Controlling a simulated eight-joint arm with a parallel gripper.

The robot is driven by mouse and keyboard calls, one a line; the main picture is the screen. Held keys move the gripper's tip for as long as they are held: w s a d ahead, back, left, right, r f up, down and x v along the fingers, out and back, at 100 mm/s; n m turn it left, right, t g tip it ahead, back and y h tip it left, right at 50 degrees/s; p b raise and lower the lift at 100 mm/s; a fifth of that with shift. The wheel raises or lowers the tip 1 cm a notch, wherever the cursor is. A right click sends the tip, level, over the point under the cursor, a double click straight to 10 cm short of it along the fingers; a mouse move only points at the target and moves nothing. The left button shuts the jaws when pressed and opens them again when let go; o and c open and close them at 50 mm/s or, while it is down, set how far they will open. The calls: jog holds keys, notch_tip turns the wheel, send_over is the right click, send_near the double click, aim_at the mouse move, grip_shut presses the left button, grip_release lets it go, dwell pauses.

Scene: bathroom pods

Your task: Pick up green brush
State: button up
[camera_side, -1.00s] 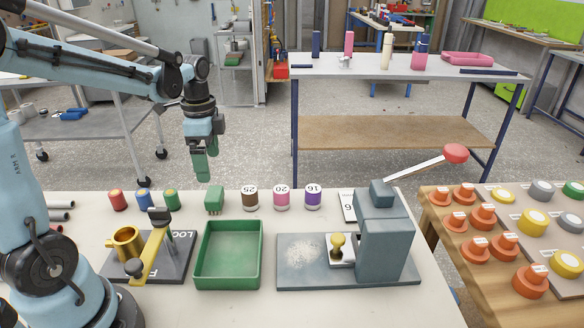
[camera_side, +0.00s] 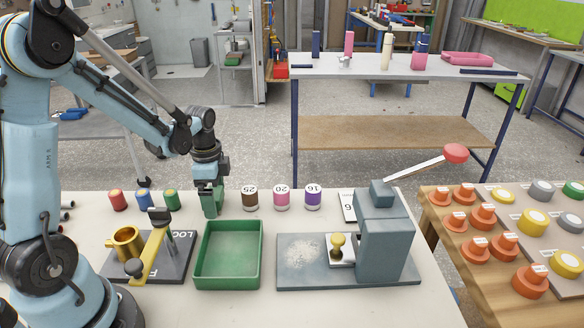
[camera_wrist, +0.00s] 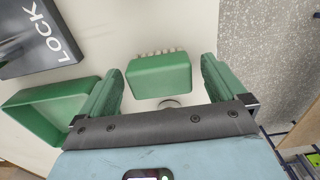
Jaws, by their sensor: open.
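The green brush (camera_wrist: 158,78) is a block with a row of pale bristles along one edge. In the wrist view it lies between the two green fingers of my gripper (camera_wrist: 159,66), with visible gaps on both sides. My gripper is open and holds nothing. In the side view my gripper (camera_side: 211,207) is low over the table, behind the green tray, and its green fingers cover most or all of the brush there. I cannot tell how far the fingertips are above the table.
A green tray (camera_side: 203,284) stands just in front of my gripper. The lock fixture (camera_side: 175,258) with a yellow lever is at its left. A brown-labelled cylinder (camera_side: 250,198) stands close at the right; red, blue and green cylinders are at the left. A grey press (camera_side: 385,245) stands further right.

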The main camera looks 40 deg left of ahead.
jog(key=shift+f, duration=0.15)
jog(key=c, duration=1.2)
jog(key=shift+o, duration=0.2)
jog(key=shift+r, duration=0.8)
notch_tip(320, 180, up, 3)
jog(key=shift+f, duration=0.1)
jog(key=s+d+r, duration=0.2)
jog(key=d+r, duration=0.4)
jog(key=d, duration=0.5)
jog(key=shift+d+r, duration=0.25)
jog(key=shift+r, duration=0.1)
